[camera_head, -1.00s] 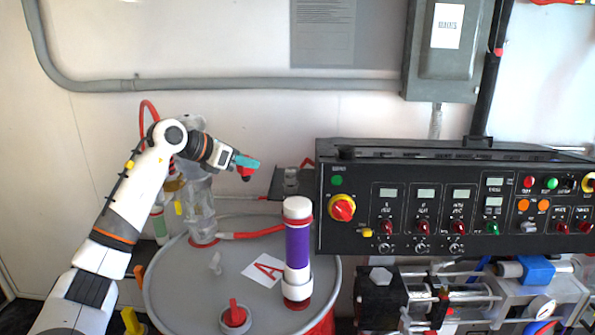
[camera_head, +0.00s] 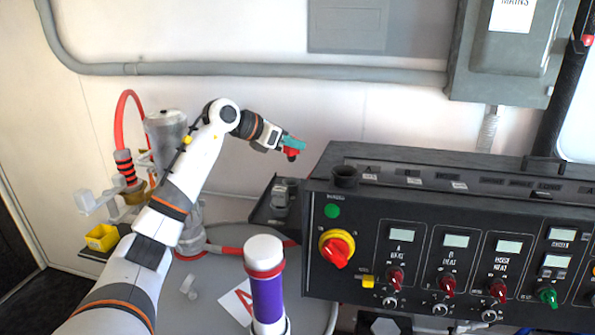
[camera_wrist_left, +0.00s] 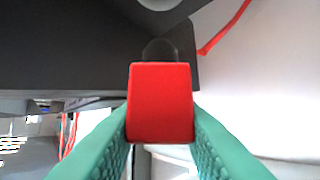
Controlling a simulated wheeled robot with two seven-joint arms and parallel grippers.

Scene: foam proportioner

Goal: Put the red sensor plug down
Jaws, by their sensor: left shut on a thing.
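The red sensor plug (camera_wrist_left: 160,103) is a small red block held between the teal fingers of my left gripper (camera_wrist_left: 160,135) in the left wrist view. In the head view the left gripper (camera_head: 292,146) shows teal fingertips with the red plug (camera_head: 290,153) just below them. It is held in the air, left of the back left end of the black control console. In the wrist view a dark rounded thing (camera_wrist_left: 160,50) shows just beyond the plug; I cannot tell whether they touch. My right gripper is not in view.
The black control console (camera_head: 440,250) fills the right side. A purple and white cylinder (camera_head: 267,290) stands on the grey drum. A yellow bin (camera_head: 102,237) is at the left.

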